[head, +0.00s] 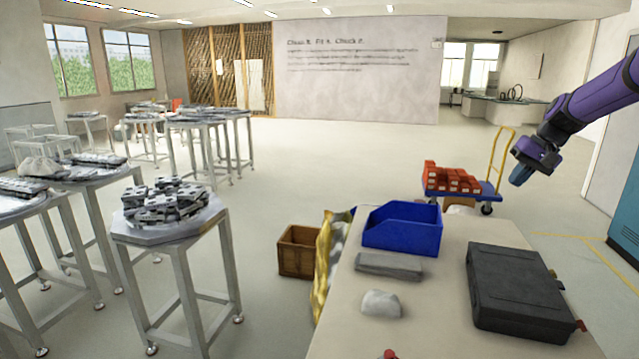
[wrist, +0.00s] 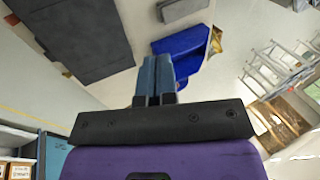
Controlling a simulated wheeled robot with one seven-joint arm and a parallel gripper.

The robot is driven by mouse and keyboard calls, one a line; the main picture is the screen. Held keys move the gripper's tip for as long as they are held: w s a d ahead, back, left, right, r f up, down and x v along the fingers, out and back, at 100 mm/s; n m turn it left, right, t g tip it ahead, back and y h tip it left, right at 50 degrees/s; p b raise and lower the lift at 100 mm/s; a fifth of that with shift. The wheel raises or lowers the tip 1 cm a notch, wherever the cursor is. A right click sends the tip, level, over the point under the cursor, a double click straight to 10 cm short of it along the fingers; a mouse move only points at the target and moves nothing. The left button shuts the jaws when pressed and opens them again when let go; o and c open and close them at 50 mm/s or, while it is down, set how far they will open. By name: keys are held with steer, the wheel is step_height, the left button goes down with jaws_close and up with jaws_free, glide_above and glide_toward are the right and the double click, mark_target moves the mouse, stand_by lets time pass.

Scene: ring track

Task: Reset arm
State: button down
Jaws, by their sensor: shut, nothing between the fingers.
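My purple arm comes in from the right edge in the head view. My gripper (head: 520,174) hangs in the air to the right of the table, above and beyond the black case, and holds nothing. In the wrist view my gripper (wrist: 155,75) shows its two blue fingers side by side and closed together. The fingers are apart from every object. The fingers overlap the blue bin (wrist: 182,42) in the wrist picture.
The table (head: 440,320) carries a black case (head: 520,290), a blue bin (head: 402,228), a grey block (head: 389,266) and a pale lump (head: 381,304). A cart with red boxes (head: 452,180) stands beyond. Stools with grey parts (head: 165,205) stand left. Open floor lies behind.

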steer(key=s+a+r+n+h, duration=0.1)
steer(key=s+a+r+h, duration=0.1)
steer(key=s+a+r, duration=0.5)
steer(key=s+a+r+n+h, duration=0.1)
steer(key=s+a+r, duration=0.1)
steer(key=s+a, duration=0.75)
steer(key=s+a+f+t, duration=0.1)
steer(key=s, duration=1.1)
steer(key=s+a+f+n+t+h, duration=0.1)
steer(key=s+a+f+t, duration=0.1)
steer(key=s, duration=1)
steer(key=shift+a+f, duration=0.25)
steer(key=shift+f, duration=0.05)
steer(key=c, duration=1.8)
jaws_free()
steer(key=shift+c, duration=0.2)
